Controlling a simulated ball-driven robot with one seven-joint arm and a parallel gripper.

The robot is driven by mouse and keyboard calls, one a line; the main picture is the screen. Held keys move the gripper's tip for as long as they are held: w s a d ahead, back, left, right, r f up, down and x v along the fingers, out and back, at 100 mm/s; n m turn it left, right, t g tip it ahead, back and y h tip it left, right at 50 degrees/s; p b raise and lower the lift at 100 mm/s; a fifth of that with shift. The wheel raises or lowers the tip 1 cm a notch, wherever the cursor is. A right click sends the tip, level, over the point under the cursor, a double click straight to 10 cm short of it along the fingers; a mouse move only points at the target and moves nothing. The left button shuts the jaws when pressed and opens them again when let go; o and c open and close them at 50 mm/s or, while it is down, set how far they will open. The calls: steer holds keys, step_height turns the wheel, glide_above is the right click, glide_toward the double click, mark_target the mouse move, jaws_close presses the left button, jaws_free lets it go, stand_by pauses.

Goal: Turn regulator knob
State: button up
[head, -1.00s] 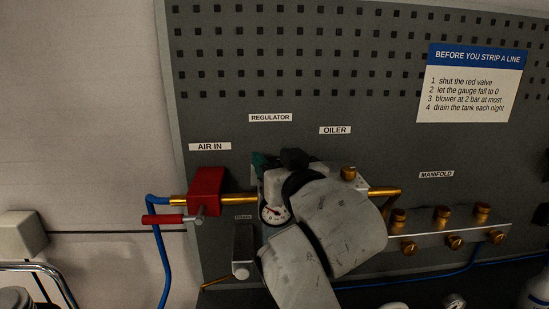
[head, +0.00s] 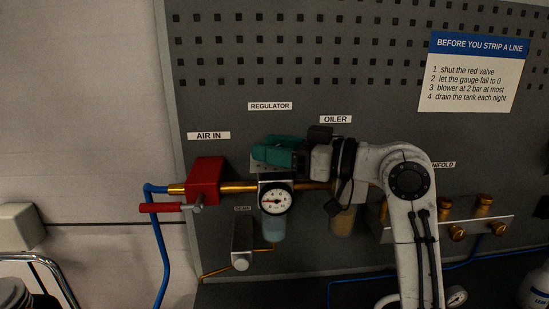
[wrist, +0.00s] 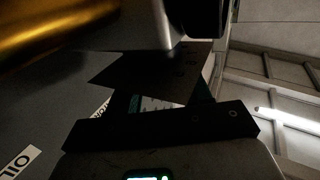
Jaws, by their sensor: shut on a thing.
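The regulator (head: 275,199) hangs on the brass pipe on the grey board, with a round white gauge on its front and a pale bowl below. My gripper (head: 268,152), with teal fingers, reaches in from the right at the regulator's top, under the REGULATOR label. It is shut on the regulator knob, which the fingers hide in the head view. The gauge needle points roughly left. In the wrist view, dark, blurred shapes fill the space around the fingers, and I cannot make out the knob.
The red valve (head: 206,182) with its red lever is left of the regulator. The oiler (head: 342,221) is partly behind my arm. The brass manifold fittings (head: 457,232) are at right. A drain part (head: 241,245) hangs below left.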

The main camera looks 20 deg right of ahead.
steer(key=shift+d+n+g+y+b, duration=0.1)
steer(key=shift+n+g+y+b, duration=0.4)
steer(key=shift+n+g+y, duration=0.4)
steer(key=shift+g, duration=0.2)
steer(key=o, duration=0.9)
steer(key=shift+o, duration=0.2)
